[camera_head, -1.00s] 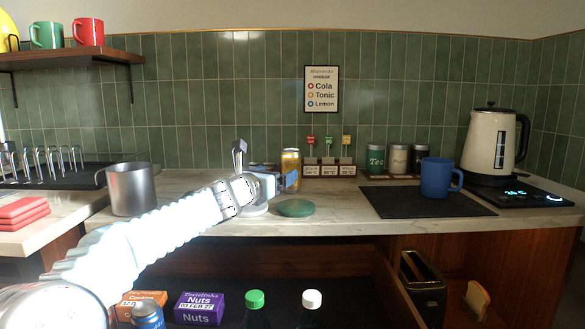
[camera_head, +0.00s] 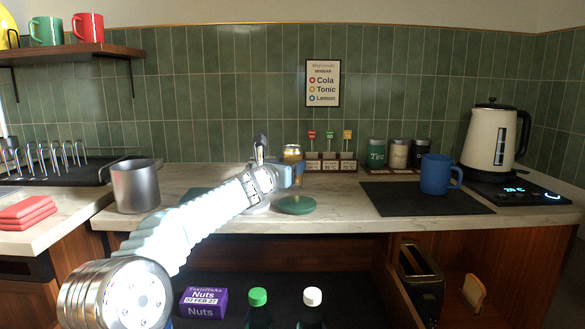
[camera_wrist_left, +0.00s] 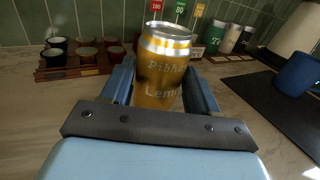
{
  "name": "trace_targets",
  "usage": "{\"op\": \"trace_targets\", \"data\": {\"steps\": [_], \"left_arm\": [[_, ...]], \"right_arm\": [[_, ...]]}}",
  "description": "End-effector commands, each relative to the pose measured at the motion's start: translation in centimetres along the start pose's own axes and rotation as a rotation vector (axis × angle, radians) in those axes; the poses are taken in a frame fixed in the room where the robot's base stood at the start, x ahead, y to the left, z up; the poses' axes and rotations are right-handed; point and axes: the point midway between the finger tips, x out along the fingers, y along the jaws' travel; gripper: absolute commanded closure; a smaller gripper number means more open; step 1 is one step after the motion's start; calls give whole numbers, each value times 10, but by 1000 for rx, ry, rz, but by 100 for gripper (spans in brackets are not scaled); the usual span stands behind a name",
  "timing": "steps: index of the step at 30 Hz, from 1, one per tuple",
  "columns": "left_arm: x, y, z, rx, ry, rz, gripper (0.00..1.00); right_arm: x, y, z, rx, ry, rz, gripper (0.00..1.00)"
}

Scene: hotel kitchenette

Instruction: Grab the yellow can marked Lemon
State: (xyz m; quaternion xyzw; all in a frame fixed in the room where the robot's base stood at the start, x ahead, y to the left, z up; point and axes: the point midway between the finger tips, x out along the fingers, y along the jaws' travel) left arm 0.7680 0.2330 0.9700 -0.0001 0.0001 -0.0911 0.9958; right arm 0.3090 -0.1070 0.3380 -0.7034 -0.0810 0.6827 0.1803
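The yellow-gold can (camera_head: 292,153) with a silver top stands on the counter near the back wall. The left wrist view shows it (camera_wrist_left: 160,75) upright, with the lettering "Lemon" partly visible. My left gripper (camera_head: 288,172) is at the can, low in front of it in the head view. In the left wrist view its two blue fingers (camera_wrist_left: 160,88) lie on either side of the can, very close to its sides. I cannot tell whether they press on it. The can's base is hidden behind the gripper. My right gripper is not in view.
A rack of small pods (camera_wrist_left: 85,60) stands left of the can, and price tags (camera_head: 330,160) behind. A green disc (camera_head: 296,205) lies in front. A blue mug (camera_head: 436,176) and kettle (camera_head: 493,140) stand right, a metal pot (camera_head: 135,187) left. An open drawer below holds a nuts box (camera_head: 203,301) and bottles.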

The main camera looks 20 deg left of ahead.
Motion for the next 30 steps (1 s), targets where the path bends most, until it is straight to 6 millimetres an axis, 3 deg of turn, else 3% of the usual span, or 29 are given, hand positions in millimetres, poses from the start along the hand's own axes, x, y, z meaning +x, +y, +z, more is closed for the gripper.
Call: {"op": "trace_targets", "data": {"steps": [1,8,20,28,30], "left_arm": [[0,0,0,0,0,0,49],[0,0,0,0,0,0,84],[0,0,7,1,-2,-1,85],[-1,0,39,3,-2,1,85],[-13,-7,50,8,-7,-5,85]], "right_arm": [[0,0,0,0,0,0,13],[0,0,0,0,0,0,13],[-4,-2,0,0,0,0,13],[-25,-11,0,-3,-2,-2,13],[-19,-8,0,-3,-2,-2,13]]}}
